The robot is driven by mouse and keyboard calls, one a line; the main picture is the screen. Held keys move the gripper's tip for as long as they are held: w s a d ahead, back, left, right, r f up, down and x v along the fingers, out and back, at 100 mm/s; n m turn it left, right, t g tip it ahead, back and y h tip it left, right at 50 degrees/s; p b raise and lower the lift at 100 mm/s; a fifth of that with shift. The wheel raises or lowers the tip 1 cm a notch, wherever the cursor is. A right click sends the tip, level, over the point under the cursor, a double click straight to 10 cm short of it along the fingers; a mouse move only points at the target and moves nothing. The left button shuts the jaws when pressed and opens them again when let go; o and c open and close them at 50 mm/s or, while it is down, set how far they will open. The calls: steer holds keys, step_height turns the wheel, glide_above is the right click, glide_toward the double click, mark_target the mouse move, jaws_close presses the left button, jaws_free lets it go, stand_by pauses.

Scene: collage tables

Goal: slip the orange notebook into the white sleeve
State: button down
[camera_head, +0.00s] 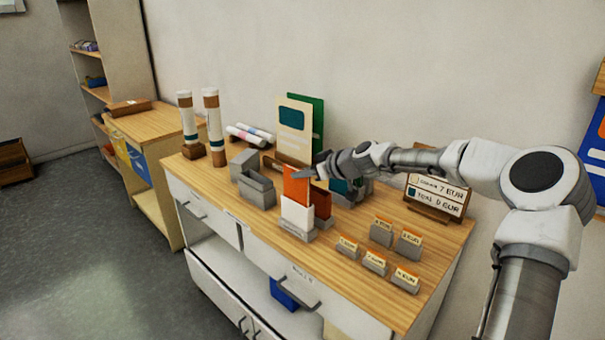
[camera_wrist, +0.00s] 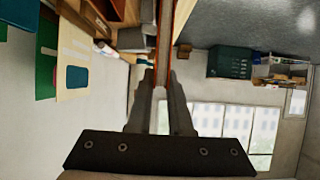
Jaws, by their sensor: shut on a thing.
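The orange notebook (camera_head: 295,186) stands upright above the white sleeve (camera_head: 297,215) in the head view. Its lower part is hidden by the sleeve; I cannot tell whether it is inside the sleeve or just behind its front. The sleeve stands upright in a grey holder (camera_head: 296,233) near the table's front edge. My gripper (camera_head: 311,172) is shut on the notebook near its upper right edge, coming from the right. In the wrist view, the notebook (camera_wrist: 165,35) shows edge-on as a thin orange and brown strip between the fingers of my gripper (camera_wrist: 163,82).
Grey bins (camera_head: 257,190) are to the left. Small price cards (camera_head: 375,261) stand at the front right, a price sign (camera_head: 437,197) behind. Tall boards (camera_head: 294,130) stand behind.

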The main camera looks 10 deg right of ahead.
mark_target(309, 193)
steer(key=shift+f+b, duration=0.35)
steer(key=shift+f, duration=0.2)
steer(key=shift+f+b, duration=2.75)
steer(key=shift+b, duration=0.1)
steer(key=c, duration=0.8)
jaws_free()
steer(key=shift+o, duration=0.2)
steer(key=shift+s+d, duration=0.1)
steer(key=v, duration=1.7)
steer(key=shift+p, duration=0.3)
